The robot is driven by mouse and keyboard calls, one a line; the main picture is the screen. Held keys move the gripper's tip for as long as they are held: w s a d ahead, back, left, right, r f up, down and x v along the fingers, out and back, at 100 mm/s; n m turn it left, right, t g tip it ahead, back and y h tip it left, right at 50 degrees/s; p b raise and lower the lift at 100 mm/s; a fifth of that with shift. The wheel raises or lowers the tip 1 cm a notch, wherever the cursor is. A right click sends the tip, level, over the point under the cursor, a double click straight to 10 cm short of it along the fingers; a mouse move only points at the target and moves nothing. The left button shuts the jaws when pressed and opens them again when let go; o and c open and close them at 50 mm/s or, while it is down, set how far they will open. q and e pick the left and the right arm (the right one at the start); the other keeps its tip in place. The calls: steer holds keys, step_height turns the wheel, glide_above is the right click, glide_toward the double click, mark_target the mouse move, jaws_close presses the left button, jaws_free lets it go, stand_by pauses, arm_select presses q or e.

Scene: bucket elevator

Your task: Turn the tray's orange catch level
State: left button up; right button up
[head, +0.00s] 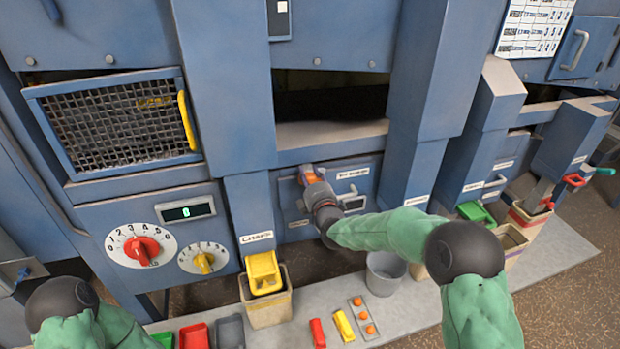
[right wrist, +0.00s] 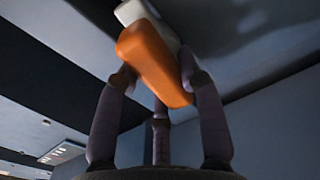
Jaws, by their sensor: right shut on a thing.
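The orange catch (head: 308,175) is on the blue front of the tray (head: 294,222), below the wide dark opening. In the right wrist view the catch (right wrist: 155,62) lies slanted, from upper left to lower right, with a pale piece behind its upper end. My right gripper (head: 312,186) is shut on the catch; its dark fingers stand on both sides of it in the wrist view (right wrist: 158,85). The gripper hides part of the catch and of the tray front in the head view. My left arm shows only at the lower left, and its gripper is out of frame.
Left of the tray are a yellow chute (head: 263,272) over a bin, a red dial (head: 141,250) and a yellow dial (head: 204,262). A grey bucket (head: 385,272) stands below my right forearm. Small coloured pieces lie on the pale ledge (head: 440,318) in front.

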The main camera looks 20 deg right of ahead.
steer(key=shift+a+n, duration=0.1)
steer(key=shift+n, duration=0.8)
steer(key=shift+f, duration=0.1)
steer(key=o, duration=1.2)
steer(key=shift+c, duration=0.2)
steer(key=shift+s, duration=0.1)
steer(key=s, duration=1.1)
steer(key=shift+s+d, duration=0.2)
steer(key=shift+s, duration=0.2)
